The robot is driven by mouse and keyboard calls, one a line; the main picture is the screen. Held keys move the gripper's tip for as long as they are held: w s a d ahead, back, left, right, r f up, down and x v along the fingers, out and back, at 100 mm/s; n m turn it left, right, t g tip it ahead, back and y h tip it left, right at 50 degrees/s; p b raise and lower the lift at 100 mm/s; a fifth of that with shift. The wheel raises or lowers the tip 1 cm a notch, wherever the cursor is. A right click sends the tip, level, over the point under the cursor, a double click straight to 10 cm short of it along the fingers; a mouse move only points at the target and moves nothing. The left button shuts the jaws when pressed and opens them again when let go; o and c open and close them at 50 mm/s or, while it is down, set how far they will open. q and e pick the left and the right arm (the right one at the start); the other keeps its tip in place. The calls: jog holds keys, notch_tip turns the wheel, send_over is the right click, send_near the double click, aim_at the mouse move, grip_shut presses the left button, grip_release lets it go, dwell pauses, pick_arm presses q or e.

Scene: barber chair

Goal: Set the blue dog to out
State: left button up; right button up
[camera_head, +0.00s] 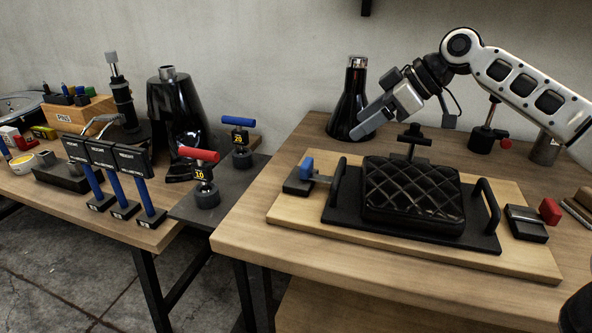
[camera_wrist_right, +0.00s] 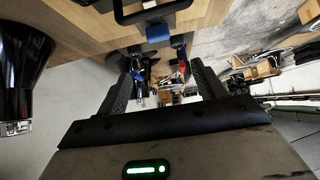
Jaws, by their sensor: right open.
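The blue dog (camera_head: 299,185) is a small dark block with a blue knob and a grey bar, mounted at the left end of the wooden board (camera_head: 290,213). Its bar points right, to the left handle of the black tray (camera_head: 345,215); I cannot tell whether it touches. The blue knob also shows at the top of the right wrist view (camera_wrist_right: 158,33). My right gripper (camera_head: 366,128) is open and empty, above and behind the dog, apart from it. In its wrist view the two fingers (camera_wrist_right: 165,85) stand wide apart.
A quilted black pad (camera_head: 414,192) sits on the tray. A red dog (camera_head: 530,220) is at the board's right end. A black flask (camera_head: 349,100) stands close behind my right gripper.

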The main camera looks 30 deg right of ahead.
aim_at(308, 162)
pick_arm(q)
jog(key=shift+w+p, duration=0.2)
jog(key=shift+p, duration=0.4)
pick_arm(e)
jog(key=x, duration=1.6)
jog(key=shift+w+f, duration=0.2)
jog(key=shift+f, duration=0.1)
